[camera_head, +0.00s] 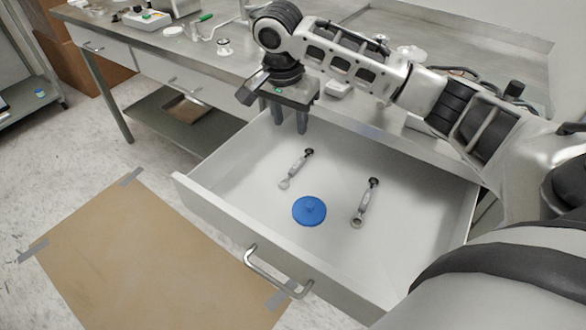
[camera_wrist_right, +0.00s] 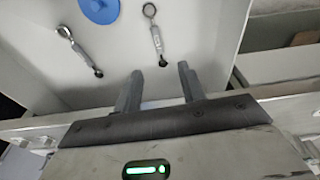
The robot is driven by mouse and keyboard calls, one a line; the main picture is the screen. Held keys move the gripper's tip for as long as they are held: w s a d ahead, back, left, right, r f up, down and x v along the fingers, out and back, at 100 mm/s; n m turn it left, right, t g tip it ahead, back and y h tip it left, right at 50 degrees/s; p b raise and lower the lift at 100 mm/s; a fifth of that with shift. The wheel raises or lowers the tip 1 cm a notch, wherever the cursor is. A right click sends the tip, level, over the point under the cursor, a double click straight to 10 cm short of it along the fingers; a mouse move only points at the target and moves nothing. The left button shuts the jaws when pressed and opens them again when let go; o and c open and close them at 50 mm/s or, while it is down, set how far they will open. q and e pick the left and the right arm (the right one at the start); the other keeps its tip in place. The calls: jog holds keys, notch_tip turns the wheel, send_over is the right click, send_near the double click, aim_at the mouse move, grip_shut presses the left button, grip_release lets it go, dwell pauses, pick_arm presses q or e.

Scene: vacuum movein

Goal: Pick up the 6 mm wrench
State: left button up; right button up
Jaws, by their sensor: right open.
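Two wrenches lie apart on the floor of the open white drawer (camera_head: 240,198). One wrench (camera_head: 296,168) is on the left in the head view; the other wrench (camera_head: 366,202) is on the right. Size markings are too small to read, so I cannot tell which is 6 mm. My right gripper (camera_head: 290,122) is open and empty at the drawer's back left, fingers pointing down. In the right wrist view, the head view's left wrench (camera_wrist_right: 157,40) lies just beyond the fingertips, dark end nearest; the other wrench (camera_wrist_right: 79,50) lies left. My left gripper is not in view.
A blue disc (camera_head: 309,211) lies between the wrenches in the drawer. The metal worktop (camera_head: 190,48) with small items is behind and above it. A brown mat (camera_head: 135,260) is taped to the floor at left.

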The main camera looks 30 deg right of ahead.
send_over(297, 165)
jog(key=a, duration=0.1)
notch_tip(297, 165, down, 8)
jog(key=shift+f+b, duration=0.2)
jog(key=shift+b, duration=0.25)
jog(key=shift+d+f+b, duration=0.2)
jog(key=shift+f, duration=1.1)
jog(key=shift+d+f+b, duration=0.15)
jog(key=shift+f+b, duration=0.05)
jog(key=shift+f, duration=1.1)
grip_shut()
